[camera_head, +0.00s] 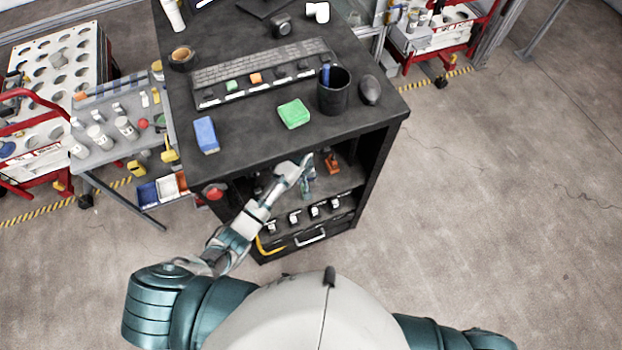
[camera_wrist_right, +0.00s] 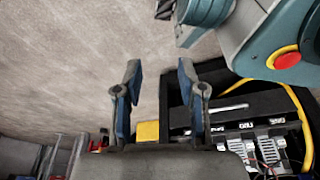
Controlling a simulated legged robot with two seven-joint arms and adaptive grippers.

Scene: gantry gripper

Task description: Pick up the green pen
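I cannot make out a green pen in either view. A black cup (camera_head: 334,97) on the dark bench top (camera_head: 250,130) holds a blue pen-like item (camera_head: 326,75); the rest of its inside is hidden. My left gripper (camera_head: 307,176) is in front of the open shelf below the bench top, below the cup; its fingers are too small to tell open or shut. My right gripper (camera_wrist_right: 159,72) shows in the right wrist view with its two fingers apart and nothing between them. It is outside the head view.
A green block (camera_head: 294,113), a blue block (camera_head: 206,134), a keyboard (camera_head: 262,72), a dark mouse (camera_head: 370,90) and a tape roll (camera_head: 182,58) lie on the bench. The floor at right is clear. A yellow cable (camera_wrist_right: 305,130) shows in the wrist view.

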